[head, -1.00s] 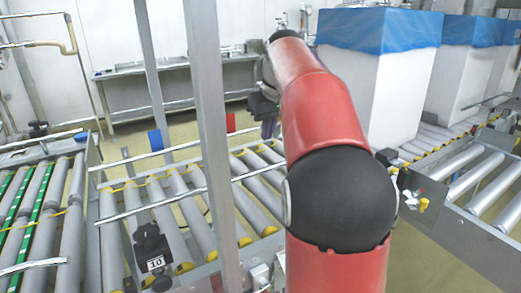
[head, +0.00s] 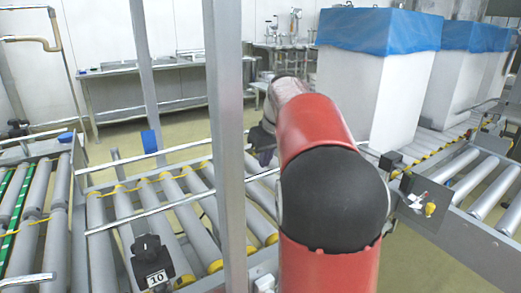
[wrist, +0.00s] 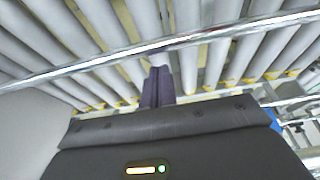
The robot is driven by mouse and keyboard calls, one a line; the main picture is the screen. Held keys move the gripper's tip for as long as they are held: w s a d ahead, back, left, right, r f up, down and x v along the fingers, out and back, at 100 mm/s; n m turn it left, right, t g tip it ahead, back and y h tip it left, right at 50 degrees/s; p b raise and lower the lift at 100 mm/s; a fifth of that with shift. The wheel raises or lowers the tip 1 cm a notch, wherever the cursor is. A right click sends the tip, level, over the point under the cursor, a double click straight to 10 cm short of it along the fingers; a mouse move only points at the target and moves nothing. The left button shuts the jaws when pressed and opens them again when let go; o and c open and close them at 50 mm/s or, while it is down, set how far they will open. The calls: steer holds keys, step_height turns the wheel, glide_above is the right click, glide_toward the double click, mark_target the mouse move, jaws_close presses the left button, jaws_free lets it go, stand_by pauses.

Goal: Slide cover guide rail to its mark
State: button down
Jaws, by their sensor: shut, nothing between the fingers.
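The guide rail is probably the thin chrome bar (head: 160,208) lying across the roller conveyor in the head view. In the wrist view a chrome bar (wrist: 110,56) crosses over the rollers, just beyond my fingers. My gripper (wrist: 158,82) is shut and empty, its dark purple fingers pressed together close to the bar. I cannot tell whether they touch it. In the head view my gripper (head: 263,148) shows only partly beside my red arm. A black clamp (head: 150,252) with a "10" label stands on the near side. A blue tab (head: 150,141) stands on the far side.
A grey upright post (head: 226,150) stands close in front, left of my arm. White boxes with blue liners (head: 380,32) stand on the right conveyor. A metal table (head: 145,90) is by the back wall. Open floor (head: 110,133) lies between table and conveyor.

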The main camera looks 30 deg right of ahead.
steer(key=shift+s+f, duration=0.2)
steer(key=shift+s, duration=0.3)
steer(key=shift+w+d, duration=0.1)
steer(key=shift+d, duration=0.05)
steer(key=s+b, duration=0.1)
steer(key=s, duration=0.5)
steer(key=shift+s+b, duration=0.25)
steer(key=shift+b, duration=0.15)
